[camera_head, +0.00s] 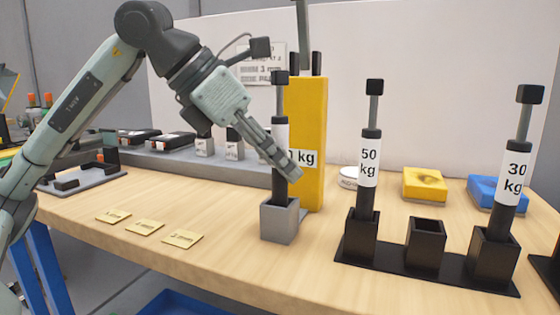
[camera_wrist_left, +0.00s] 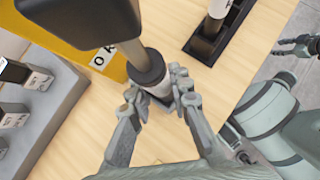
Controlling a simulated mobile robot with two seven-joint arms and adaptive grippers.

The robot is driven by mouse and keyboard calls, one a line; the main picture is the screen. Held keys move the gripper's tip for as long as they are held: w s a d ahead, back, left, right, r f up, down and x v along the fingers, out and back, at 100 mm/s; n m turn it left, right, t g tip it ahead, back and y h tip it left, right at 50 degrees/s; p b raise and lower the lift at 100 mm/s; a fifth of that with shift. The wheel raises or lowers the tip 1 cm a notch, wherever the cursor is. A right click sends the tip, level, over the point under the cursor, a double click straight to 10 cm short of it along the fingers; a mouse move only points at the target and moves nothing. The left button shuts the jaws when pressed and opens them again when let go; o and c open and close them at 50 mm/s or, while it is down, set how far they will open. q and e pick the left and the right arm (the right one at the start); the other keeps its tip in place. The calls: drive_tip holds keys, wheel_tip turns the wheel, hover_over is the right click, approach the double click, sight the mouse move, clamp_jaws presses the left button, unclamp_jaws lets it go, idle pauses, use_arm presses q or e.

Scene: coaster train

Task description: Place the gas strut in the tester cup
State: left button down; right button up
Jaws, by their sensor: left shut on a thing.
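A gas strut (camera_head: 280,135) with a black top block, thin rod and white-and-black body stands upright at the grey tester cup (camera_head: 279,224). Its lower end looks to be inside the cup's opening; how deep I cannot tell. My left gripper (camera_head: 291,170) is shut on the strut's body above the cup and hides part of it. In the left wrist view the fingers close around the strut (camera_wrist_left: 148,70) below its black collar. The yellow tester column (camera_head: 309,125) stands right behind. My right gripper (camera_wrist_left: 297,46) shows small at the right, apart from everything, its fingers spread.
A black rack (camera_head: 386,259) at the right holds a 50 kg strut (camera_head: 369,165) and a 30 kg strut (camera_head: 514,170), with an empty socket between. Brass plates (camera_head: 145,227) lie front left. Yellow (camera_head: 424,182) and blue (camera_head: 495,190) blocks sit behind the rack.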

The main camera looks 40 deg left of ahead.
use_arm(q)
drive_tip(key=shift+f+b, duration=0.35)
drive_tip(key=shift+f, duration=0.1)
drive_tip(key=c, duration=1.3)
unclamp_jaws()
drive_tip(key=v, duration=1.2)
